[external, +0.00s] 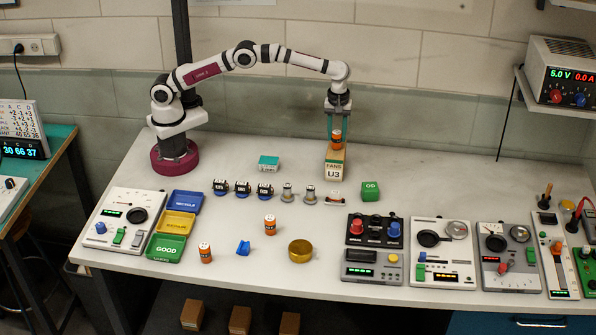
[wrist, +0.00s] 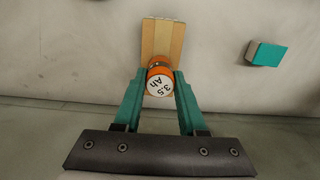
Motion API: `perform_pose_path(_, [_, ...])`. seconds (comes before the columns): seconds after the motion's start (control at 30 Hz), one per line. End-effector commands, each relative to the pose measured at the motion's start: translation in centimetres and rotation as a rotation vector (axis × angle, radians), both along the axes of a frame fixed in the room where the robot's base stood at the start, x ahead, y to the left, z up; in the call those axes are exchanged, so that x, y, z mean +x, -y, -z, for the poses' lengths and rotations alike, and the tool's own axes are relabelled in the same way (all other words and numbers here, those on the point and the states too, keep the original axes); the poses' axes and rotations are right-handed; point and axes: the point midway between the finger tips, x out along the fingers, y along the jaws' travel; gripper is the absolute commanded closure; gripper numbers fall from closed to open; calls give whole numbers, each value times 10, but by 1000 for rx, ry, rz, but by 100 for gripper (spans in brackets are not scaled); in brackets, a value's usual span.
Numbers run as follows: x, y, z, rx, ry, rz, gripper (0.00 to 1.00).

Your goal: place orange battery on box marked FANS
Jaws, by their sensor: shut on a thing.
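My gripper (external: 338,130) is shut on an orange battery (external: 337,137) at the back of the bench. In the wrist view the battery (wrist: 159,82) shows its white end, marked 3.5 Ah, between the green fingers (wrist: 160,90). The box marked FANS (external: 334,169), tan with a white U3 label, stands directly beneath the battery. In the wrist view the box top (wrist: 162,40) shows behind the battery. The battery is upright over the box's top; I cannot tell whether its lower end touches it.
Two other orange batteries (external: 270,225) (external: 205,253) stand nearer the front. A teal box (external: 268,162) and a green box (external: 371,191) flank the FANS box at some distance. Several small motors and parts line up in front. A brass bowl (external: 300,251) stands at the front.

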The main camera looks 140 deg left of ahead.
Motion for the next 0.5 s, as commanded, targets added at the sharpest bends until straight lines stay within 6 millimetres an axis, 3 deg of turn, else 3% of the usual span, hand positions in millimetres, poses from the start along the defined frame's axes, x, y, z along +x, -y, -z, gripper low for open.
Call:
perform_pose_path(0.33, [0,0,6,1,1,0,100])
perform_pose_path(0.37, [0,0,6,1,1,0,58])
perform_pose_path(0.5, [0,0,6,1,1,0,33])
